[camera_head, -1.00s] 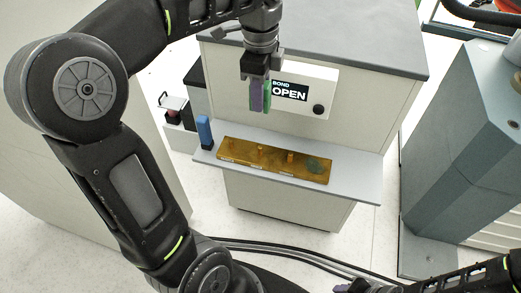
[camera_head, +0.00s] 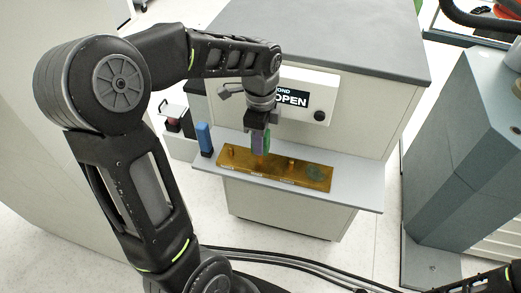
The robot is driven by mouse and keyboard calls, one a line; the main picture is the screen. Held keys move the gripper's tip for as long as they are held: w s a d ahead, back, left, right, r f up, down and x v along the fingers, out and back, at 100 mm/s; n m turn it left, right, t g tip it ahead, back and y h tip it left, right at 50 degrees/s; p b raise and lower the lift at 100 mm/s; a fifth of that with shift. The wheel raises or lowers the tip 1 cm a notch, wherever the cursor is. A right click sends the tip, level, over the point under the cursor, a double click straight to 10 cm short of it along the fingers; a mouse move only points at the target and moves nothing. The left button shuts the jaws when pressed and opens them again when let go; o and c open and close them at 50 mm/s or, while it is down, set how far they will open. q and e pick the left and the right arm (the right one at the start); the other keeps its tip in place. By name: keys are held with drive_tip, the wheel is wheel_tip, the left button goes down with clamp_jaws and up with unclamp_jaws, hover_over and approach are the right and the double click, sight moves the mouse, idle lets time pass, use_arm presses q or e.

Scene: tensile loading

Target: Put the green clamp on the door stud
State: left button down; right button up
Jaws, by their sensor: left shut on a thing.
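My left gripper (camera_head: 259,139) points down over the amber board and is shut on the green clamp (camera_head: 267,141). Other studs stand to the left (camera_head: 232,152) and right (camera_head: 291,164). The labels along the board's front are too small to read, so I cannot tell which is the door stud. My right gripper is out of view.
The board lies on a grey shelf (camera_head: 350,193) of a cabinet. A blue upright object (camera_head: 204,138) stands at the shelf's left end. Behind is a white panel with an OPEN sign (camera_head: 293,97) and black knob (camera_head: 319,116). A grey-blue machine (camera_head: 460,150) stands at right.

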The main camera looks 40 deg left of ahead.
use_arm(q)
drive_tip(key=shift+f, duration=2.2)
drive_tip(key=shift+f+b, duration=0.2)
drive_tip(key=shift+b, duration=0.1)
drive_tip(key=c, duration=1.1)
unclamp_jaws()
drive_tip(key=shift+r, duration=0.15)
wheel_tip(320, 180, up, 12)
drive_tip(key=shift+r+p, duration=0.1)
drive_tip(key=shift+p, duration=0.6)
